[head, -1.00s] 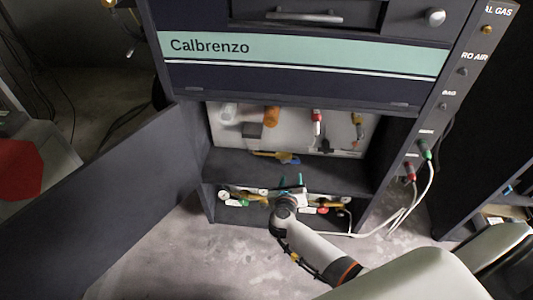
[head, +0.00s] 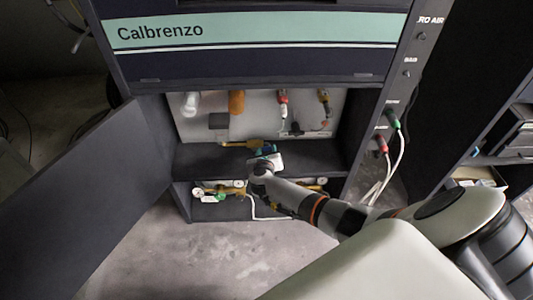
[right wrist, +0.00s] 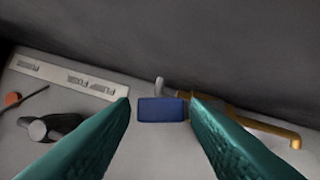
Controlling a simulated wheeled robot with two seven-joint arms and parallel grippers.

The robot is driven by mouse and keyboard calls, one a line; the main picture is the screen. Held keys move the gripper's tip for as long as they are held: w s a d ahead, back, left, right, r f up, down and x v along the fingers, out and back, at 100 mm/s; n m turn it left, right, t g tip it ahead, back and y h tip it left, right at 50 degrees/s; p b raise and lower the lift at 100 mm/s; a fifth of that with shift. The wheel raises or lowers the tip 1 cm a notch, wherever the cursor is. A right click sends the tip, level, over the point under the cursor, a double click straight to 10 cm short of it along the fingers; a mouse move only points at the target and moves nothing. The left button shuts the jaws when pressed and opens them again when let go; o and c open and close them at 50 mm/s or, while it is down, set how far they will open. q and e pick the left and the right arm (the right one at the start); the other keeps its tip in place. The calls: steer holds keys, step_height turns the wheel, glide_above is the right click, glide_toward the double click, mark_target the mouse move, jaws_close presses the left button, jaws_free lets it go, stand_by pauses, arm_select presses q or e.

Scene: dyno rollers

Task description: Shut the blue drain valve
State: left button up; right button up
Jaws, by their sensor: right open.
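The blue drain valve (head: 266,147) sits on a brass pipe (head: 234,144) at the back of the cabinet's middle shelf, partly hidden behind my right gripper (head: 265,157). In the right wrist view the valve's blue handle (right wrist: 162,109) shows as a small block just beyond and between the two teal fingertips (right wrist: 159,104). The fingers are apart, with a gap on each side of the handle, and I see no contact. The brass pipe (right wrist: 268,127) runs off to the right there. My left gripper is not in view.
Other fittings hang on the back panel, including an orange cylinder (head: 237,102) and a red-and-white fitting (head: 283,101). A lower row holds gauges and a green knob (head: 221,196). The open cabinet door (head: 90,195) stands at the left. White hoses (head: 394,160) hang at the right.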

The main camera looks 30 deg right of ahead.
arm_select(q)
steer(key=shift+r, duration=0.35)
arm_select(e)
steer(key=shift+w+d+f, duration=0.1)
steer(key=shift+w+d, duration=0.05)
steer(key=shift+c, duration=0.5)
steer(key=c, duration=0.6)
